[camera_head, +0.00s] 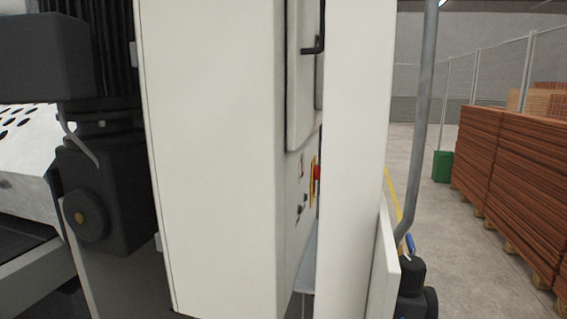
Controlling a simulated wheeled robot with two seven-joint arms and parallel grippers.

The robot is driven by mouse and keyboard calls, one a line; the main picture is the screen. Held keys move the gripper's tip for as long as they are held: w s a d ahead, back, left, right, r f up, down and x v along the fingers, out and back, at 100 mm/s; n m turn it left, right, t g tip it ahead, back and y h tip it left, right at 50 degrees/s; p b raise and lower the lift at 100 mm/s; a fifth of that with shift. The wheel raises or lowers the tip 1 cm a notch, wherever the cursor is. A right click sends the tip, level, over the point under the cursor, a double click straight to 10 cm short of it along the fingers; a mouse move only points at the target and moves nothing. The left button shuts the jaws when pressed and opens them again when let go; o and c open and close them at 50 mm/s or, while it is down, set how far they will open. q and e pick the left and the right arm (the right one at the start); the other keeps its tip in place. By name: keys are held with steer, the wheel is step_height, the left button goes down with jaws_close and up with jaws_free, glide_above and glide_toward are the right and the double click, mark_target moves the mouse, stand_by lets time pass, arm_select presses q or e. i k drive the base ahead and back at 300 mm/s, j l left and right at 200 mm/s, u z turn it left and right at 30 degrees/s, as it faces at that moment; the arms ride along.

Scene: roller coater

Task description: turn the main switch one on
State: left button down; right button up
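A tall off-white cabinet (215,160) fills the middle of the head view. On its narrow right-hand face, seen at a steep angle, is a red knob (317,173) by a yellow plate (311,188). Small dark controls (302,206) sit just below and left of it. I cannot tell which of these is main switch one, or how any is set. A white upright panel (352,150) stands in front and hides part of this face. Neither of my grippers is in view.
A black handle (317,45) sticks out higher on the cabinet face. Dark machine parts (100,190) stand at left. A grey pipe (425,110) rises at right above a black fitting (412,275). Beyond are open floor (440,240), a green bin (443,166) and brown stacks (515,175).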

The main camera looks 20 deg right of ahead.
mark_target(317, 171)
steer(key=k+j+z, duration=0.35)
steer(key=k+z, duration=0.2)
steer(key=i+l+u, duration=0.25)
steer(key=l, duration=0.85)
steer(key=k+l+u, duration=0.1)
steer(key=l+u, duration=0.15)
steer(key=l, duration=0.85)
